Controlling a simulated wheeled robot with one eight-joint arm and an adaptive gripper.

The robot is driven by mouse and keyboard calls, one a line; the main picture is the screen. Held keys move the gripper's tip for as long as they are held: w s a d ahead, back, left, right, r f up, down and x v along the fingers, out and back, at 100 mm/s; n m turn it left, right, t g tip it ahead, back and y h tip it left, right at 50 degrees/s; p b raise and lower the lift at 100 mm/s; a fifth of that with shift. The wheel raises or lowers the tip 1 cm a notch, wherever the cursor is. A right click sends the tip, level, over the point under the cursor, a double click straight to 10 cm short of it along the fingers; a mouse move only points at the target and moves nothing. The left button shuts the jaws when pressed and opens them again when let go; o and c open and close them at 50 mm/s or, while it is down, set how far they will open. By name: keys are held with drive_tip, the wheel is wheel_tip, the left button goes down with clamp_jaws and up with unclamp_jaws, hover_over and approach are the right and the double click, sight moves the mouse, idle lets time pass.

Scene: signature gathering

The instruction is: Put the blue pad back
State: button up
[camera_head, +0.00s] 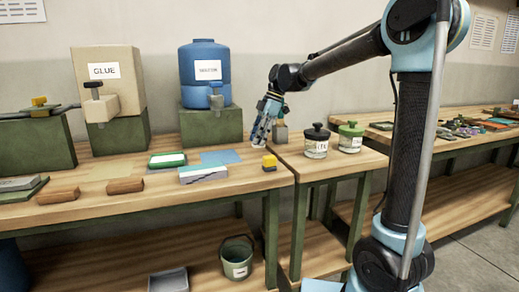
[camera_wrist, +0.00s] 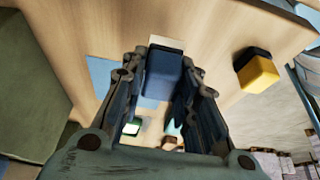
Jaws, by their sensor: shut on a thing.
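My gripper (camera_head: 260,140) is shut on the blue pad (camera_wrist: 163,74), a dark blue block seen between the two fingers in the wrist view. A pale strip shows along its far end. In the head view the gripper is above the back right of the left table, and the pad is hard to make out there. A flat light blue patch (camera_head: 220,157) lies on the tabletop left of and below the gripper. The patch also shows in the wrist view (camera_wrist: 101,76), partly hidden by the left finger.
A yellow block with a black base (camera_head: 269,162) stands near the table's right edge. A green pad (camera_head: 167,160) and a grey-white block (camera_head: 203,174) flank the patch. A blue jug (camera_head: 205,72) sits on a green stand (camera_head: 211,126) behind. Lidded jars (camera_head: 316,148) stand at right.

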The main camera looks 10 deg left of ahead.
drive_tip(key=shift+f, duration=2.05)
drive_tip(key=o, duration=1.1)
drive_tip(key=shift+f, duration=0.1)
drive_tip(key=v, duration=1.2)
drive_tip(key=shift+s, duration=0.1)
drive_tip(key=shift+s, duration=0.1)
